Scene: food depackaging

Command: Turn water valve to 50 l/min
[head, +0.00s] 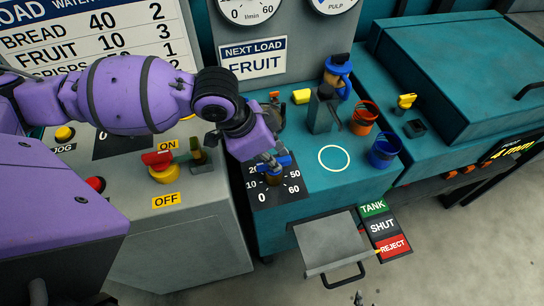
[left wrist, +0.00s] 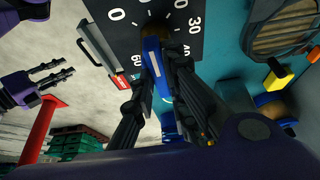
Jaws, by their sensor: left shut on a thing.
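The water valve has a blue handle (head: 275,163) on a brown post over a black dial plate (head: 264,196) with white numbers from 0 to 60. My left gripper (head: 268,158) reaches down from above and is shut on the blue handle. In the left wrist view the fingers flank the handle (left wrist: 154,62). Its white stripe points to the side between 40 and 60, and the 50 mark is hidden there. My right gripper shows in the left wrist view (left wrist: 52,78), apart from the valve, open and empty.
A round l/min gauge (head: 248,8) is cut off at the top, its needle not visible. Orange (head: 363,118) and blue (head: 384,150) buckets stand right of the valve. A grey flap (head: 332,243) juts out at the front, beside a TANK/SHUT/REJECT plate (head: 383,226). A red-yellow switch (head: 164,167) sits left.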

